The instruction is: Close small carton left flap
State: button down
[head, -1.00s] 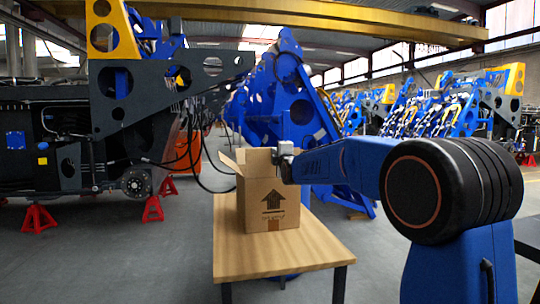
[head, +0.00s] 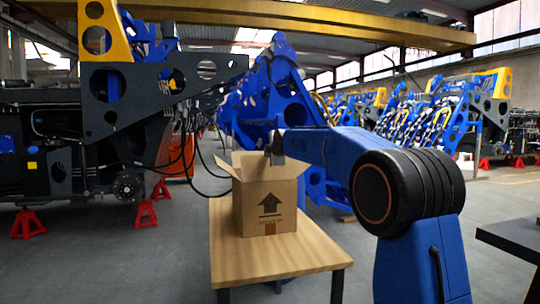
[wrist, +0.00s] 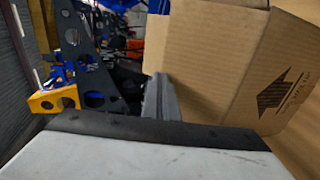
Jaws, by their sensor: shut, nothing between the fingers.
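The small cardboard carton (head: 268,205) stands upright on a wooden table, with a dark arrow print on its front. Its top is open. The left flap (head: 226,168) sticks outward and up from the left edge. Another flap (head: 248,158) stands up at the back. My gripper (head: 276,152) is at the carton's top, right of the left flap, partly covering the far rim. In the wrist view my closed grey fingers (wrist: 160,97) appear beside the carton's brown cardboard (wrist: 215,65); I cannot tell if they touch. The carton's inside is hidden.
The wooden table (head: 235,255) has bare room in front of the carton. A dark table edge (head: 515,236) shows at the right. Large machine chassis on red stands (head: 30,222) fill the left, and blue frames stand behind. Grey floor lies around the table.

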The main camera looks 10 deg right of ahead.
aim_at(264, 163)
jog(key=w+g, duration=0.1)
jog(key=w+f+g, duration=0.1)
jog(key=w+g, duration=0.1)
jog(key=shift+w+f, duration=0.1)
jog(key=shift+w, duration=0.15)
jog(key=w+f+g, duration=0.2)
jog(key=w+f, duration=0.3)
jog(key=f, duration=0.1)
jog(key=shift+f+g, duration=0.4)
jog(key=shift+a, duration=0.1)
dwell(0.3)
jog(key=shift+r, duration=0.15)
dwell(0.4)
jog(key=shift+r, duration=0.65)
